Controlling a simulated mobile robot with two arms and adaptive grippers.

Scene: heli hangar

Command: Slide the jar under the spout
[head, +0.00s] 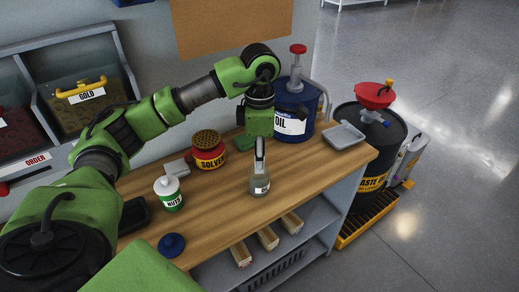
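A small clear glass jar (259,187) with a white label stands upright near the front edge of the wooden workbench (222,192). My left gripper (260,163) points straight down at the jar's top; its fingers are seen edge-on, so I cannot tell whether they grip it. A blue oil container (290,123) with a red-knobbed pump (297,62) stands behind and to the right of the jar. A grey curved spout or hose (326,101) shows at the container's right side. The jar is apart from the container. My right gripper is not in view.
A solvent can (209,155), a nuts jar (169,194), a blue lid (171,245) and a grey tray (344,135) are on the bench. Bare wood lies between jar and tray. A waste oil drum (377,140) stands beyond the right edge.

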